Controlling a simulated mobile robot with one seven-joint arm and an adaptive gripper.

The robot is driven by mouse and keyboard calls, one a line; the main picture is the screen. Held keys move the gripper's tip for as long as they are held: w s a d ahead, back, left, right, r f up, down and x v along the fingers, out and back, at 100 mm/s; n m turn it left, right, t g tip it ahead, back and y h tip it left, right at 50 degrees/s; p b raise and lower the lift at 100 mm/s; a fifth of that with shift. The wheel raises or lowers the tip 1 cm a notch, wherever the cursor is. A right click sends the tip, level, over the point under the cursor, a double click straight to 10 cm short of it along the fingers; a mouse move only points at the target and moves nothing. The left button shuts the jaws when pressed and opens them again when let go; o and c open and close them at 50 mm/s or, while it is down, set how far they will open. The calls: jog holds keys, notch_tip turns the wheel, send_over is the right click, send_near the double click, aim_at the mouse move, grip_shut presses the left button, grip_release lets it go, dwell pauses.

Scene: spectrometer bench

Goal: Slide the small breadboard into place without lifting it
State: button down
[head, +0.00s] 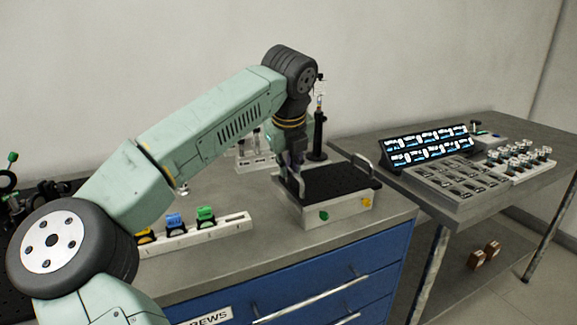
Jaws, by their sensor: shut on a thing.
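The small breadboard (335,184) has a black perforated top and a pale base. It lies flat on the grey bench top near the front right corner. Its front face carries a green round mark and a yellow one. A metal handle (362,166) stands free at its right end. My gripper (297,178) points down at the breadboard's left end and is shut on the left handle there. The fingertips are small and dark in this view, and the arm hides part of the area behind them.
A white rail (228,228) with yellow, blue and green holders lies left of the breadboard. A black post (318,138) stands behind it. A second table (480,188) at right holds a lit display (429,147) and trays. Bench space in front of the rail is clear.

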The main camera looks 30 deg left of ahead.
jog(key=shift+r, duration=0.1)
dwell(0.5)
jog(key=shift+a, duration=0.1)
jog(key=shift+s+a+b, duration=0.45)
jog(key=shift+s+a, duration=0.45)
jog(key=shift+s, duration=0.25)
jog(key=c, duration=1.6)
grip_release()
jog(key=shift+f, duration=0.2)
